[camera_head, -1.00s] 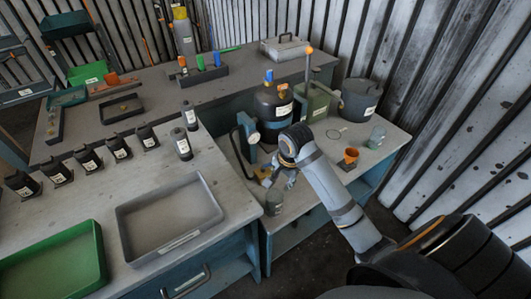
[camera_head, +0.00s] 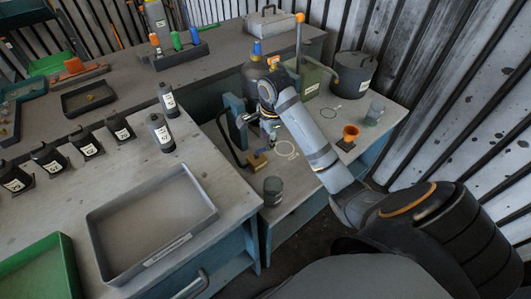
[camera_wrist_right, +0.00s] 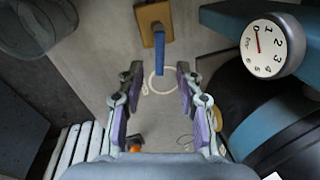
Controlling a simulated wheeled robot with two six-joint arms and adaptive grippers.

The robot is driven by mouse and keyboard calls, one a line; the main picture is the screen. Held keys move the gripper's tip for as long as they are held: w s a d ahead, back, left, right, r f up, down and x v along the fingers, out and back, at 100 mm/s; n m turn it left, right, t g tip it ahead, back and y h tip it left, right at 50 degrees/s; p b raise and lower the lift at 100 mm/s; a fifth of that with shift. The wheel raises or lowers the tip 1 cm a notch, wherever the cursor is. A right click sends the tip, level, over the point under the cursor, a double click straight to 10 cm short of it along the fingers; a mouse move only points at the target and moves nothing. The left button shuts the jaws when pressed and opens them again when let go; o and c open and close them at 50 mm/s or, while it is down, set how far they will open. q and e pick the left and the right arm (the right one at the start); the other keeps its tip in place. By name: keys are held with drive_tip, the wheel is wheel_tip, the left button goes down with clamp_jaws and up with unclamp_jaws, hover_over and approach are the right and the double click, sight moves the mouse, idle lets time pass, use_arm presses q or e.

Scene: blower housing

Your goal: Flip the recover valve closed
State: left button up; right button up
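A brass-coloured block with a blue lever, which looks like the valve, sits on the right-hand bench. In the right wrist view the block (camera_wrist_right: 146,18) is at the top and the blue lever (camera_wrist_right: 159,48) points from it toward my fingers. In the head view the block (camera_head: 257,160) is just below my right gripper (camera_head: 268,130); the lever is hard to make out there. My right gripper (camera_wrist_right: 158,78) is open and empty, with the lever ahead of the gap and no visible contact. No label on the valve is readable. My left gripper is not in view.
A round gauge (camera_wrist_right: 263,46) on a blue-grey stand is close to the right finger in the wrist view. A dark tank (camera_head: 254,78), a green can (camera_head: 312,82), a grey bucket (camera_head: 352,76), an orange cup (camera_head: 350,132) and a dark jar (camera_head: 273,190) stand around my right arm.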

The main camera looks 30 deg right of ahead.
wheel_tip(320, 180, down, 2)
drive_tip(key=shift+w+f+b, duration=0.15)
drive_tip(key=shift+f+b, duration=0.1)
drive_tip(key=shift+b, duration=0.3)
drive_tip(key=shift+w+f, duration=0.1)
drive_tip(key=shift+f, duration=0.25)
drive_tip(key=shift+w+f, duration=0.15)
drive_tip(key=shift+f, duration=0.15)
drive_tip(key=shift+c, duration=0.3)
clamp_jaws()
drive_tip(key=shift+r+p, duration=0.15)
drive_tip(key=shift+p, duration=0.45)
drive_tip(key=n+p, duration=0.1)
drive_tip(key=p, duration=0.7)
drive_tip(key=shift+w+d+r+n+p, duration=0.1)
drive_tip(key=shift+w+r+n+p, duration=0.1)
drive_tip(key=shift+r+n+p, duration=0.15)
drive_tip(key=shift+w+f+n+p, duration=0.1)
drive_tip(key=shift+f+n+p, duration=0.15)
drive_tip(key=shift+n+p, duration=0.1)
drive_tip(key=shift+f, duration=0.2)
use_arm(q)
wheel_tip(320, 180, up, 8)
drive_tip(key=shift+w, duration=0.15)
